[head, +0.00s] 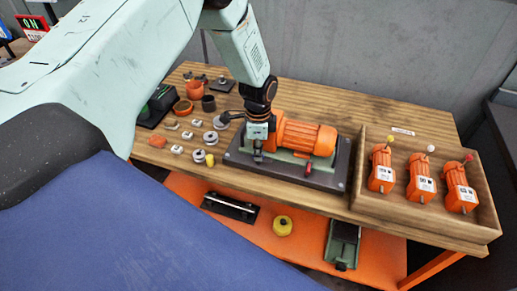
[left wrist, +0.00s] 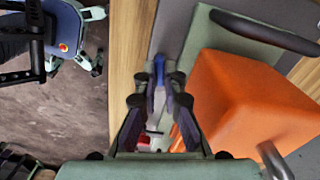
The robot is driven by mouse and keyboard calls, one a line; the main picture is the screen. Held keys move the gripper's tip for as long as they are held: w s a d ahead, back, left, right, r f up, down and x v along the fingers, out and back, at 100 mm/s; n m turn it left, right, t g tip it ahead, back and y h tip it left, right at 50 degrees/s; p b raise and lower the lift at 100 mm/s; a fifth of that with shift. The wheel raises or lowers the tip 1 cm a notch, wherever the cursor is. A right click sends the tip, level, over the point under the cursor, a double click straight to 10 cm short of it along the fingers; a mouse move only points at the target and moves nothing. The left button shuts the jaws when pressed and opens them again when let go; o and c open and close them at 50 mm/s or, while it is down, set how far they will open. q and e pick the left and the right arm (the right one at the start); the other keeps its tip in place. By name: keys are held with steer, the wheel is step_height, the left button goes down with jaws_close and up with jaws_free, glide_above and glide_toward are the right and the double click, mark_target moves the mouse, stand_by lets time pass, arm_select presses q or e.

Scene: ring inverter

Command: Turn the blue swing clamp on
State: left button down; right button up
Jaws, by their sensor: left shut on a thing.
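The blue swing clamp shows in the left wrist view as a narrow blue piece (left wrist: 159,68) between the fingertips of my left gripper (left wrist: 160,82). The fingers are shut on it. In the head view my left gripper (head: 258,155) points down at the near left side of an orange motor-like unit (head: 305,135) on a dark base plate (head: 325,178). The gripper and arm hide the clamp there. The orange body (left wrist: 250,100) stands just right of the fingers in the left wrist view. My right gripper is not seen.
A wooden tray (head: 487,222) with three orange devices (head: 421,180) stands on the right of the wooden bench (head: 335,95). Several small metal parts, an orange cup (head: 195,89) and rings lie to the left. An orange shelf (head: 290,255) below holds a yellow round object (head: 283,226).

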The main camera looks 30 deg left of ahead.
arm_select(q)
steer(key=n+p, duration=0.2)
steer(key=n, duration=0.5)
steer(key=shift+w+r, duration=0.1)
steer(key=shift+r, duration=0.05)
steer(key=n+p, duration=0.1)
steer(key=n, duration=0.3)
steer(key=shift+n+p, duration=0.35)
steer(key=shift+n, duration=0.05)
steer(key=shift+n+p, duration=0.4)
steer(key=shift+n, duration=1.4)
steer(key=c, duration=1.5)
jaws_free()
steer(key=shift+o, duration=0.2)
step_height(320, 180, up, 12)
